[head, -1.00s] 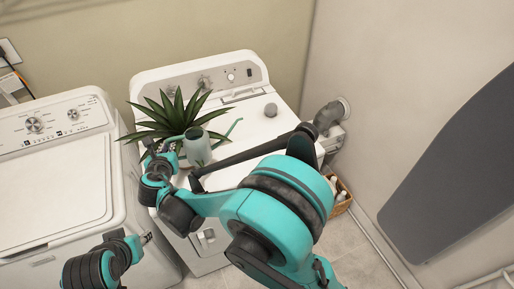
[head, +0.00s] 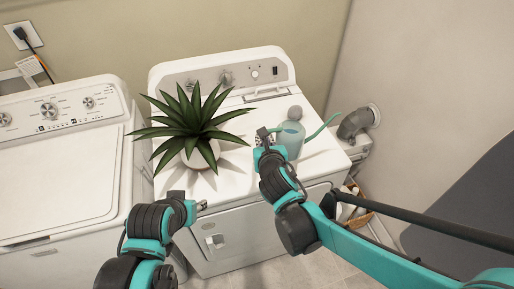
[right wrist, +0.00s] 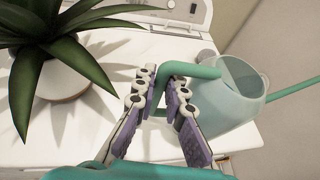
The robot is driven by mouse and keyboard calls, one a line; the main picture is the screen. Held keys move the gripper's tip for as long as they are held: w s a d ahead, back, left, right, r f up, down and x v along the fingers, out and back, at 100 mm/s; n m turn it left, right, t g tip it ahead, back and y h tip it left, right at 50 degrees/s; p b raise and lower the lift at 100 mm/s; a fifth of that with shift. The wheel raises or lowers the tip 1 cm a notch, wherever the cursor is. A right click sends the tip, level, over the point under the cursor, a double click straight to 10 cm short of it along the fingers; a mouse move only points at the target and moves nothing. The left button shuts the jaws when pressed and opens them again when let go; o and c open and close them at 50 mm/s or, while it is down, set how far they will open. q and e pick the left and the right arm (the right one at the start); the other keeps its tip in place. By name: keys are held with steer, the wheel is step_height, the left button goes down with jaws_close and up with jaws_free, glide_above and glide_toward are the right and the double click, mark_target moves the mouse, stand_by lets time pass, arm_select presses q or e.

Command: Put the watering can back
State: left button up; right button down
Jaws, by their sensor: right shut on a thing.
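The watering can (head: 291,142) is translucent teal with a long thin spout pointing right. It is upright at the right part of the right-hand machine's top; I cannot tell whether its base touches the surface. My right gripper (head: 268,136) is shut on the can's handle. The right wrist view shows the can (right wrist: 226,95) and the fingers of the gripper (right wrist: 165,85) on both sides of the handle. My left gripper (head: 190,201) is open and empty, in front of the machine's front edge, below the plant.
A spiky plant in a white pot (head: 202,155) stands on the right-hand machine (head: 235,183), left of the can. A grey round object (head: 295,113) is just behind the can. Another white machine (head: 60,170) stands left. A basket (head: 357,219) is on the floor at right.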

steer(key=w+a+f+b, duration=0.1)
steer(key=w+a+f, duration=0.1)
steer(key=f, duration=0.1)
steer(key=w+a+f+b, duration=0.2)
steer(key=w+f, duration=0.1)
steer(key=f, duration=0.1)
steer(key=w+a+f+b, duration=0.2)
steer(key=w+f, duration=0.1)
steer(key=shift+a+f, duration=0.2)
steer(key=shift+a, duration=0.1)
steer(key=shift+r, duration=0.1)
steer(key=shift+f+b, duration=0.2)
steer(key=shift+b, duration=0.1)
steer(key=c, duration=1.6)
jaws_free()
steer(key=shift+c, duration=0.2)
steer(key=shift+o, duration=0.2)
